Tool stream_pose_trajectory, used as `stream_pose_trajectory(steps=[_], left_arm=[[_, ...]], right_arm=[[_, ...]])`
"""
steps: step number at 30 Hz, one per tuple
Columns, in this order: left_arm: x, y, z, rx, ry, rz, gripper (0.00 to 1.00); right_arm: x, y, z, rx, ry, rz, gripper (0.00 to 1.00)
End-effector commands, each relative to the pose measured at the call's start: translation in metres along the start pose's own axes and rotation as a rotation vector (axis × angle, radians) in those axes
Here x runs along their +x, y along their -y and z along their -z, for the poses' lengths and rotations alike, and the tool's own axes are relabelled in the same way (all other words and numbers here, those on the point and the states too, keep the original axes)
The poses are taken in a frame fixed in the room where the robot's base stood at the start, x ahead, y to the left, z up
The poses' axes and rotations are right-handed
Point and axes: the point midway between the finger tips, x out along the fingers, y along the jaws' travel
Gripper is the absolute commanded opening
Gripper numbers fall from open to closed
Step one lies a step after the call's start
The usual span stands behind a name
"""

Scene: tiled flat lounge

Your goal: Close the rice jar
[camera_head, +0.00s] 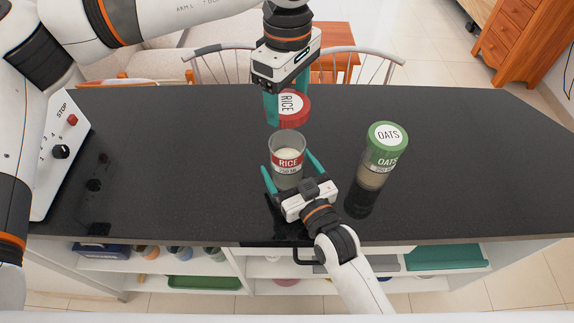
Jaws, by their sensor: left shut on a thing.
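The rice jar (287,161) is a clear container with a red "RICE" label and pale contents, standing upright on the dark counter with its top uncovered. My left gripper (286,104) is shut on the red rice lid (293,109), marked "RICE". It holds the lid tilted, above and behind the jar's mouth, apart from it. My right gripper (292,172) is low at the jar's front, with one teal finger on each side of the jar. Its fingers stand wide, and a gap shows on the right side.
A green-lidded oats jar (379,155) stands to the right of the rice jar. A white control box (61,150) is at the counter's left. The dark counter (180,150) is clear between them, and chairs (362,68) stand behind it.

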Motion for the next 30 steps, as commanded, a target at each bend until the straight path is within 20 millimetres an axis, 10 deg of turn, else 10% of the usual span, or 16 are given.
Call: stream_pose_trajectory(steps=[14, 27, 30], left_arm=[[-0.0001, 0.0000, 0.0000, 0.000, 0.000, 0.000, 0.43], [-0.0001, 0.0000, 0.0000, 0.000, 0.000, 0.000, 0.43], [0.0024, 0.0000, 0.0000, 0.000, 0.000, -0.001, 0.43]], right_arm=[[0.0137, -0.0001, -0.0002, 0.001, 0.000, 0.000, 0.88], [0.0134, 0.0000, -0.0003, 0.001, 0.000, 0.000, 0.21], [0.0134, 0.0000, -0.0003, 0.001, 0.000, 0.000, 0.21]])
